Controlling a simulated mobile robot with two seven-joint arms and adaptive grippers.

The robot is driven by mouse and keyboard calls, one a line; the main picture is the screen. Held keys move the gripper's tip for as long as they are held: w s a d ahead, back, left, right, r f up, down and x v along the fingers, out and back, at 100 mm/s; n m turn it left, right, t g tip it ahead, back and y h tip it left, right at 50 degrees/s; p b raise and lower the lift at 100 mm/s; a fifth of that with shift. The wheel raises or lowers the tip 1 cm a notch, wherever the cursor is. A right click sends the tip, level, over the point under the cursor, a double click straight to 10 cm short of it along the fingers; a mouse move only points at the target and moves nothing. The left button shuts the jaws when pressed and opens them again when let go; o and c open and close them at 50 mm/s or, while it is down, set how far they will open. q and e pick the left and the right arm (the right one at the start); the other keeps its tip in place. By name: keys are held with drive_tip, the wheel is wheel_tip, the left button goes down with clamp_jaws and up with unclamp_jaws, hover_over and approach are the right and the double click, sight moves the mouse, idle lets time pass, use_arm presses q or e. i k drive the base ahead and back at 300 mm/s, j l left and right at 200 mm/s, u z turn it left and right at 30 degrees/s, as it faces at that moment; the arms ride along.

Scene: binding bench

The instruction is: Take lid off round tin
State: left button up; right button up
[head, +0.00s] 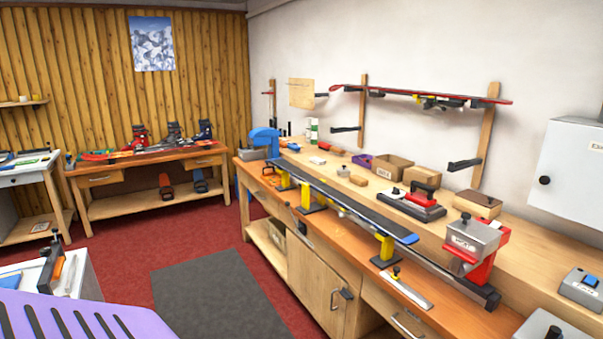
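A pale grey, round-edged object (536,324) with a small black knob (553,331) on top sits at the front right of the long workbench in the head view. It may be the round tin with its lid on, but the bottom edge of the picture cuts it off, so I cannot tell for sure. Neither of my grippers is in view.
The wooden workbench (530,243) carries a ski (345,202) on yellow supports, a grey box (472,238) on a red stand and a grey switch unit (580,287). Another bench (120,170) stands at the back left. The red floor (125,258) between has a grey mat (211,297).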

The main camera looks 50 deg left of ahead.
sight(343, 170)
drive_tip(key=u, duration=1.25)
drive_tip(key=z, duration=0.35)
drive_tip(key=i+j+z, duration=0.1)
drive_tip(key=z, duration=0.2)
drive_tip(key=j+z, duration=0.15)
drive_tip(key=z, duration=0.2)
drive_tip(key=i+j+z, duration=0.1)
drive_tip(key=j+z, duration=0.25)
drive_tip(key=j, duration=0.15)
drive_tip(key=j+z, duration=0.35)
drive_tip(key=j, duration=0.15)
drive_tip(key=k+j+z, duration=0.1)
drive_tip(key=j+z, duration=0.2)
drive_tip(key=j, duration=1.35)
drive_tip(key=k+j+z, duration=0.15)
drive_tip(key=j, duration=0.45)
